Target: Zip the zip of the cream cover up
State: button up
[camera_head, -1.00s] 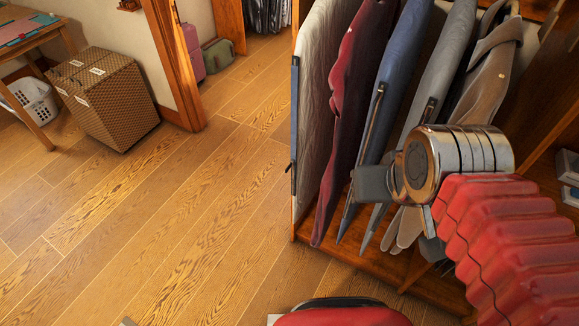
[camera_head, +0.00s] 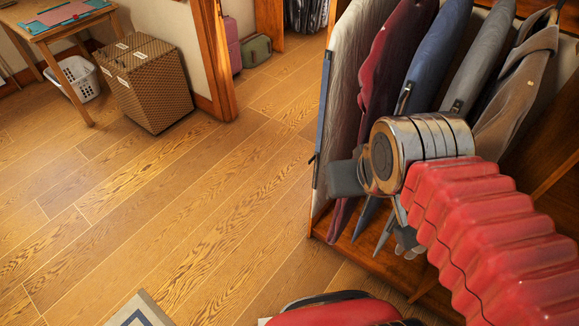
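The cream cover (camera_head: 350,85) hangs at the left end of a row of garment covers, its edge towards me. A blue-grey strip (camera_head: 323,120) runs down that edge, with a small dark piece, perhaps the zip pull, at its side (camera_head: 312,158).
A dark red cover (camera_head: 398,50), a blue cover (camera_head: 442,55) and a grey cover (camera_head: 480,70) hang close to the right. A patterned box (camera_head: 150,85) and a white basket (camera_head: 75,78) stand at the far left. The wooden floor (camera_head: 190,210) left of the covers is clear.

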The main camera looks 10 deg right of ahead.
aim_at(316, 154)
jog(key=u, duration=1.3)
jog(key=k, duration=0.75)
jog(key=u, duration=0.55)
jog(key=i, duration=1)
jog(key=z, duration=0.05)
